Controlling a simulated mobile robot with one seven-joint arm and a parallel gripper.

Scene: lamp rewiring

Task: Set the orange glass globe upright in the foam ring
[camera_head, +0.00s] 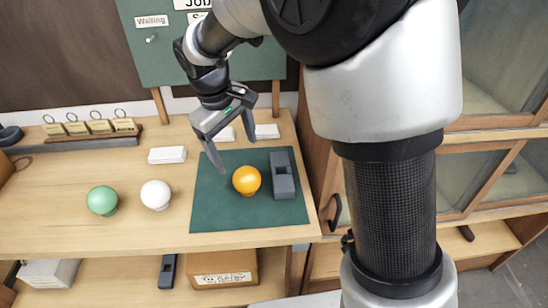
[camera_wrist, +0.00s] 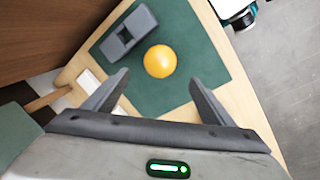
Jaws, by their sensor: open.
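The orange globe (camera_head: 246,180) sits on the dark green mat (camera_head: 215,212), left of a grey block. It also shows in the wrist view (camera_wrist: 160,61), round and smooth, beyond the fingertips. A small orange part shows under it in the head view; whether a foam ring is beneath it I cannot tell. No foam ring shows clearly in either view. My gripper (camera_head: 236,155) is open and empty, above and behind the globe, apart from it. In the wrist view my gripper (camera_wrist: 159,78) has its fingers spread, with the globe between their tips in the picture.
The grey block (camera_head: 284,178) with a dark recess (camera_wrist: 126,35) lies close beside the globe. A green globe (camera_head: 102,200) and a white globe (camera_head: 155,194) stand left of the mat. White card stacks (camera_head: 167,155) and a tag rack (camera_head: 92,130) are farther back. The front-left table is clear.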

